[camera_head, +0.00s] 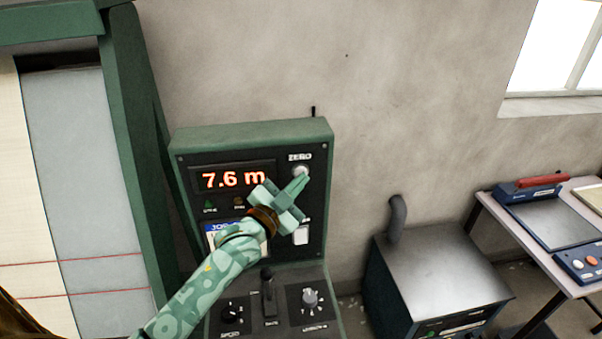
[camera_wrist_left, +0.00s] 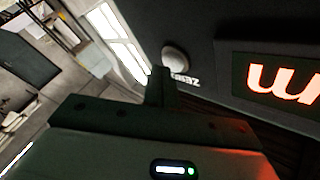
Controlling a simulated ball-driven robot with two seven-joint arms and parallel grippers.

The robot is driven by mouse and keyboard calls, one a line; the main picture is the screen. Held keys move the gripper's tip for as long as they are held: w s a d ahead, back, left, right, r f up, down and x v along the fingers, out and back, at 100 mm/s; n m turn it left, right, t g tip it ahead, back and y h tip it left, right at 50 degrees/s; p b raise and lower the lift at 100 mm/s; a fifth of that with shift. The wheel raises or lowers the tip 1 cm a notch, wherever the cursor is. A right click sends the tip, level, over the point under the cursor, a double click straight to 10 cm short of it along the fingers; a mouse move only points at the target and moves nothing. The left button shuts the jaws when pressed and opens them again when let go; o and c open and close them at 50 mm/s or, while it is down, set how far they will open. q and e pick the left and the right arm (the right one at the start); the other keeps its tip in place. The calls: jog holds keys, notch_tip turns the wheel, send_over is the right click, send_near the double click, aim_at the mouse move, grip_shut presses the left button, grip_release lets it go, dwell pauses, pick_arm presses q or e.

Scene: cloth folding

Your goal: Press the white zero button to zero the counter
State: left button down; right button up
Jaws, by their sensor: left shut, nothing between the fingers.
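The white zero button (camera_head: 300,171) is round and sits under the ZERO label at the upper right of the control panel. In the left wrist view the button (camera_wrist_left: 175,60) shows just beyond my fingertips. The counter display (camera_head: 233,179) reads 7.6 m in red digits. My left gripper (camera_head: 302,181) is shut and empty, its fingertips at the lower edge of the button in the head view. In the wrist view the fingers (camera_wrist_left: 158,75) point at the panel beside the button; I cannot tell whether they touch it. My right gripper is not in view.
A grey metal box (camera_head: 437,263) with a pipe stands to the right. A table with a blue device (camera_head: 560,225) is farther right.

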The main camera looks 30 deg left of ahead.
pick_arm(q)
jog(key=shift+w+a, duration=0.2)
jog(key=shift+w, duration=0.1)
dwell(0.4)
jog(key=shift+s+d+p, duration=0.5)
jog(key=shift+s+p, duration=0.05)
jog(key=shift+s, duration=0.15)
jog(key=s+d+p, duration=0.1)
jog(key=s, duration=0.1)
jog(key=s+d+p, duration=0.1)
jog(key=s+d, duration=0.1)
dwell(0.6)
jog(key=shift+f, duration=0.1)
dwell(0.7)
